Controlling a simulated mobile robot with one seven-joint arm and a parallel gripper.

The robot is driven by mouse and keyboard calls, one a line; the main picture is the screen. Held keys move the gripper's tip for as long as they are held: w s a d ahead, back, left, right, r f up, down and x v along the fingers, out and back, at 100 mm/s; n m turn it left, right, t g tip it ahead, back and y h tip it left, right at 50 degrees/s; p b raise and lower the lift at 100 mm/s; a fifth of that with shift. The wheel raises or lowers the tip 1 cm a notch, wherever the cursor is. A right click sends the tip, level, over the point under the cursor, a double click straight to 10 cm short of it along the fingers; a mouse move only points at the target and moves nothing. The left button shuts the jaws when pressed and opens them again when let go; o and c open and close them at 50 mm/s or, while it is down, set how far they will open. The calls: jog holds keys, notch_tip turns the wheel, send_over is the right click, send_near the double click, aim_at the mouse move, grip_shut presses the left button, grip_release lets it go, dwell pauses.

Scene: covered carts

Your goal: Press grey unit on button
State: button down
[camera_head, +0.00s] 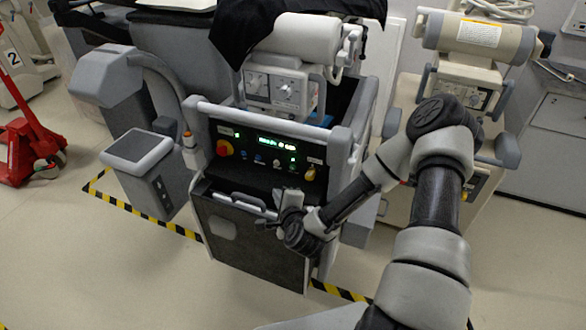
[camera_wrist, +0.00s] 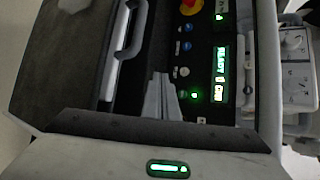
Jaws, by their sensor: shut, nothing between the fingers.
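The grey unit (camera_head: 220,230) stands in the middle of the head view, with a dark control panel (camera_head: 255,150) near its top. The panel has a lit green display (camera_head: 276,142), a red knob (camera_head: 224,148), several small buttons and a yellow knob (camera_head: 309,174). In the wrist view the panel appears turned sideways, with the display (camera_wrist: 220,75) and a small green-lit button (camera_wrist: 195,95). My gripper (camera_head: 290,192) is shut and empty in front of the panel's lower right; its fingers (camera_wrist: 160,76) show beside the buttons. Contact cannot be told. Which button is "on" is not legible.
A grey handle (camera_head: 240,202) crosses the unit below the panel. A side screen stand (camera_head: 138,150) is at left and a red pallet jack (camera_head: 30,140) farther left. Another machine (camera_head: 470,90) stands at right. Yellow-black tape (camera_head: 335,291) marks the floor.

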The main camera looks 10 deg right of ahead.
aim_at(293, 167)
jog(key=w+d, duration=0.1)
jog(key=w, duration=0.1)
jog(key=w+d, duration=0.3)
jog(key=shift+w+d+f, duration=0.1)
jog(key=shift+w, duration=0.25)
jog(key=shift+w+d+b, duration=0.3)
jog(key=shift+w+d, duration=0.2)
jog(key=shift+w, duration=0.25)
dwell(1.6)
jog(key=shift+w+d, duration=0.25)
jog(key=shift+w, duration=0.05)
jog(key=shift+w+d+b, duration=0.25)
jog(key=shift+w+b, duration=0.15)
jog(key=shift+b, duration=0.05)
dwell(0.8)
jog(key=shift+s, duration=0.1)
jog(key=shift+s+a, duration=0.5)
jog(key=shift+s, duration=0.15)
